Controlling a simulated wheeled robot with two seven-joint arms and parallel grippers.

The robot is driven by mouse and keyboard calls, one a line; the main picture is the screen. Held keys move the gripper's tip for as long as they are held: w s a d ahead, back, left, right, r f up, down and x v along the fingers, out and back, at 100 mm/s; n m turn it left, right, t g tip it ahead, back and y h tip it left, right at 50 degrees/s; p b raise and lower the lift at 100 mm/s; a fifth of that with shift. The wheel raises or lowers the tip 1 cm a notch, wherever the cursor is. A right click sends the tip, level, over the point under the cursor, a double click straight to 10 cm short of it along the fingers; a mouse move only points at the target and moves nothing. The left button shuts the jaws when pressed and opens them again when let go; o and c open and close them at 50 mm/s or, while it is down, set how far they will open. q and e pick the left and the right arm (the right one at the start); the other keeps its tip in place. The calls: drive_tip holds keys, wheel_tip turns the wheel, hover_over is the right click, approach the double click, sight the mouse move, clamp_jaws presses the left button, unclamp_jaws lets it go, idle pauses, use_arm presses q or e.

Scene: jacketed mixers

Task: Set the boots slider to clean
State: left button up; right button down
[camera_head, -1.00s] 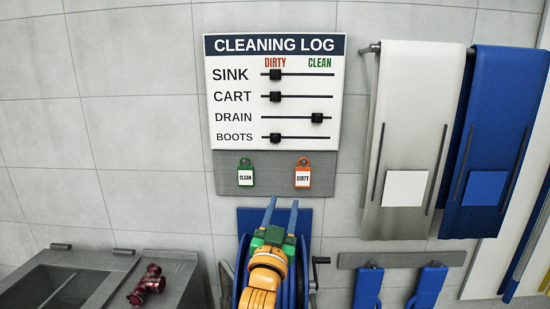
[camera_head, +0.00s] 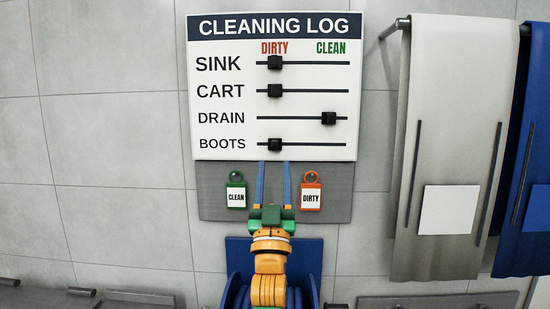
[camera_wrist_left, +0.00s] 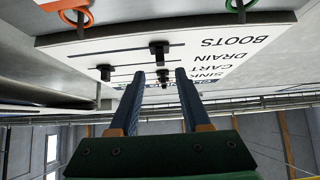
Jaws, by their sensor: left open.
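The white cleaning log board (camera_head: 225,160) fills the upper middle of the head view. The black boots slider knob (camera_head: 275,144) sits at the left part of its track, under DIRTY; CLEAN is to the right. The knob also shows in the left wrist view (camera_wrist_left: 160,50), where the board looks upside down. My left gripper (camera_head: 274,166) is open and empty, its two blue fingers pointing up. In the head view the fingertips appear just below the boots knob, one to each side of it. I see no contact. My right gripper is not in view.
The sink knob (camera_head: 275,62) and cart knob (camera_head: 275,90) are at left, the drain knob (camera_head: 329,118) at right. A green CLEAN tag (camera_head: 236,195) and an orange DIRTY tag (camera_head: 311,196) hang either side of my fingers. Aprons (camera_head: 450,130) hang at right.

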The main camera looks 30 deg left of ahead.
sight(274, 149)
use_arm(q)
drive_tip(key=p+x, duration=0.2)
drive_tip(key=x, duration=0.3)
drive_tip(key=shift+w+a+r+p, duration=0.1)
drive_tip(key=shift+r+p, duration=0.15)
drive_tip(key=shift+p, duration=0.05)
drive_tip(key=shift+w+a+r, duration=0.1)
drive_tip(key=shift+w+a, duration=0.05)
drive_tip(key=shift+w, duration=0.05)
drive_tip(key=shift+c, duration=0.4)
clamp_jaws()
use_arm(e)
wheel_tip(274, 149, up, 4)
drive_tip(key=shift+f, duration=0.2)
